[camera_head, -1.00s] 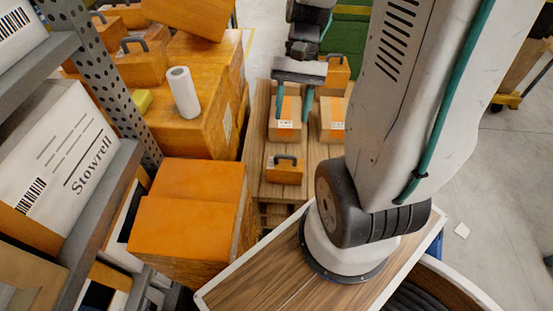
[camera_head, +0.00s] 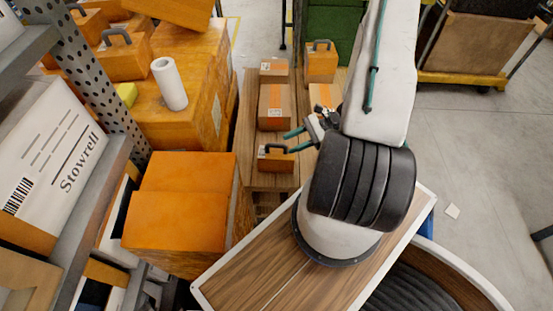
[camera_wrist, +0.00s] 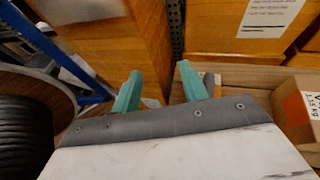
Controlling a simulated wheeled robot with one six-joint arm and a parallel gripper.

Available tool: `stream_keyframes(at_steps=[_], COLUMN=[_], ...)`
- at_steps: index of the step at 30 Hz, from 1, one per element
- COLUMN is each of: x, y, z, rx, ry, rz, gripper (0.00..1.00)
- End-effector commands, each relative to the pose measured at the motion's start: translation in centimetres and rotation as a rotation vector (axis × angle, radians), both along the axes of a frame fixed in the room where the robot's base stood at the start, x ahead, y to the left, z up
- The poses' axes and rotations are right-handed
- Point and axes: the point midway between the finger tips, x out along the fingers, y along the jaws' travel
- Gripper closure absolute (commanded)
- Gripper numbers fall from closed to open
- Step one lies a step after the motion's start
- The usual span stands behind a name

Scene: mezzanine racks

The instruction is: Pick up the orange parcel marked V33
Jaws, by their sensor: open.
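My gripper (camera_head: 295,141) is open and empty, with its teal fingers pointing left over the wooden bench (camera_head: 247,128). In the wrist view the two fingers (camera_wrist: 160,72) stand apart with nothing between them. A taped orange-brown parcel (camera_head: 273,116) with a white label lies on the bench just beyond and left of the fingers. A smaller parcel (camera_head: 273,69) sits behind it. Another (camera_head: 323,96) is partly hidden by my arm. No V33 mark is legible in the head view. In the wrist view a parcel (camera_wrist: 291,112) at the right edge has a cut-off label.
An orange box with a dark handle (camera_head: 275,161) stands close below the fingers; another (camera_head: 321,64) stands at the back. Large orange boxes (camera_head: 180,215) and a shelf rack (camera_head: 95,165) crowd the left. A yellow cart (camera_head: 465,79) stands back right; grey floor (camera_head: 465,155) is mostly clear.

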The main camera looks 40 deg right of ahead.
Motion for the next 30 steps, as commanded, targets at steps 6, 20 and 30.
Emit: stream_keyframes(at_steps=[6, 20, 30], x=[1.4, 5.5, 8.6], y=[-2.2, -2.7, -0.2], z=[-6.7, -8.3, -10.1], rx=[0.037, -0.007, -0.007], ry=[0.048, 0.033, 0.033], rz=[-0.262, -0.349, -0.35], gripper=[0.56, 0.56, 0.56])
